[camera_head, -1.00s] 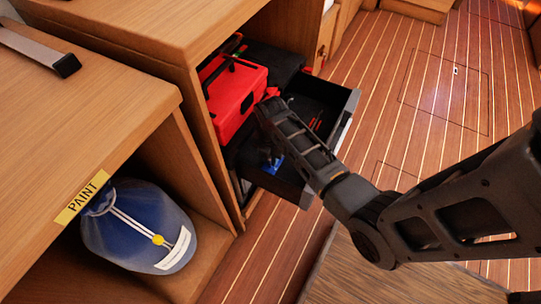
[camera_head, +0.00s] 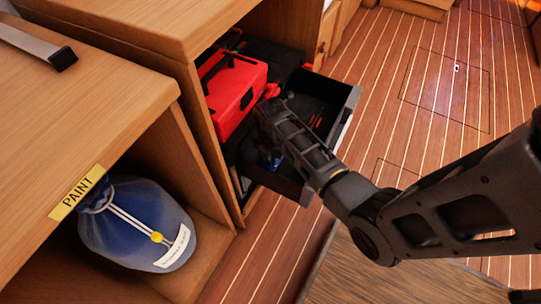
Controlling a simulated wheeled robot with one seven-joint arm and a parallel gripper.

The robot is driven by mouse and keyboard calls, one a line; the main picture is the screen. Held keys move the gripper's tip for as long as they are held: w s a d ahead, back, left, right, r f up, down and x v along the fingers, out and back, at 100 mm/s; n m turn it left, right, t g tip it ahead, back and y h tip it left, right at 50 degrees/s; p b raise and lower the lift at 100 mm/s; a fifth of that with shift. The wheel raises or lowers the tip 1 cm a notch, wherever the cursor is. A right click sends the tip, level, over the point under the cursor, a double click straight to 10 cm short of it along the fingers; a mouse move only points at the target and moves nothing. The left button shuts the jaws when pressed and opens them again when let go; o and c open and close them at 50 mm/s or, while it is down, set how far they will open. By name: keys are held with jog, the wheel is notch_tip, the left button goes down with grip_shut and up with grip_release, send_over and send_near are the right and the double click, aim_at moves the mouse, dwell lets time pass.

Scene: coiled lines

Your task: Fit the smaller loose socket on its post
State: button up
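The open drawer (camera_head: 345,112) holds dark contents in deep shadow. I cannot make out the smaller loose socket or its post. My arm reaches in from the right over the drawer.
A red toolbox (camera_head: 232,98) sits at the drawer's left, close to my wrist. The wooden cabinet top (camera_head: 75,110) is at the left. The striped floor (camera_head: 440,90) at the right is clear.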

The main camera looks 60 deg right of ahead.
jog(key=o, duration=0.8)
jog(key=shift+o, duration=0.2)
jog(key=shift+r, duration=0.1)
notch_tip(320, 180, up, 5)
jog(key=p, duration=0.5)
jog(key=shift+p, duration=0.4)
notch_tip(320, 180, up, 8)
jog(key=p, duration=0.2)
jog(key=shift+f, duration=0.2)
